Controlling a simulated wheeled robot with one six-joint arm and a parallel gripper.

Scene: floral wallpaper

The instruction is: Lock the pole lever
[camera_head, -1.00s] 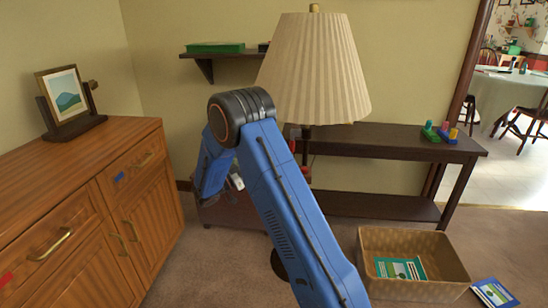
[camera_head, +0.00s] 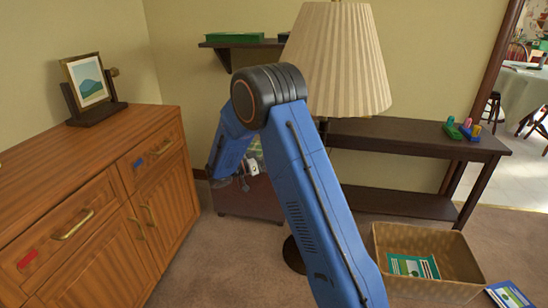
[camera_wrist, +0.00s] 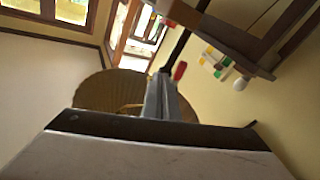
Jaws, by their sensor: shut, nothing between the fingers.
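A floor lamp with a pleated cream shade (camera_head: 335,60) stands behind my blue arm in the head view. Its round dark base (camera_head: 293,254) shows left of the arm, and much of the pole is hidden. In the wrist view, the dark pole (camera_wrist: 181,45) runs down toward the brown-looking shade (camera_wrist: 100,92). A red lever (camera_wrist: 180,70) shows beside the pole, just past my fingertips. My gripper (camera_wrist: 160,82) is shut and empty, its fingers pointing toward the pole and lever. Whether they touch the lever cannot be told. The head view does not show the lever clearly.
A dark console table (camera_head: 420,138) with small coloured toys stands behind the lamp. A wicker basket (camera_head: 455,292) with a booklet is on the floor at right, another booklet (camera_head: 508,294) beside it. A wooden cabinet (camera_head: 160,125) fills the left.

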